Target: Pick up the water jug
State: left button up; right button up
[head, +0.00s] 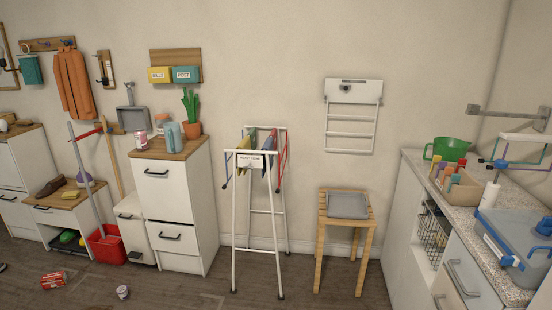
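I cannot tell for certain which thing is the water jug. A small teal upright container (173,136) stands on the wooden top of a white drawer cabinet at the left, between a pink-and-white can (141,139) and a potted plant (191,112). A wide green vessel (449,149) with a side handle stands at the far end of the counter on the right. Neither of my grippers shows in the head view.
A white folding rack (258,153) stands mid-floor, and a wooden stool (343,242) with a grey item on top stands right of it. A red bucket (106,246) and a small red box (53,280) are on the floor.

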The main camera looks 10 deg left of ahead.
aim_at(171, 130)
jog(key=i+u, duration=0.4)
jog(key=i, duration=0.35)
jog(key=i+l+u, duration=0.15)
jog(key=i+u, duration=0.25)
jog(key=i, duration=0.3)
jog(key=i+j+z, duration=0.4)
jog(key=i+j, duration=0.55)
jog(key=i, duration=0.15)
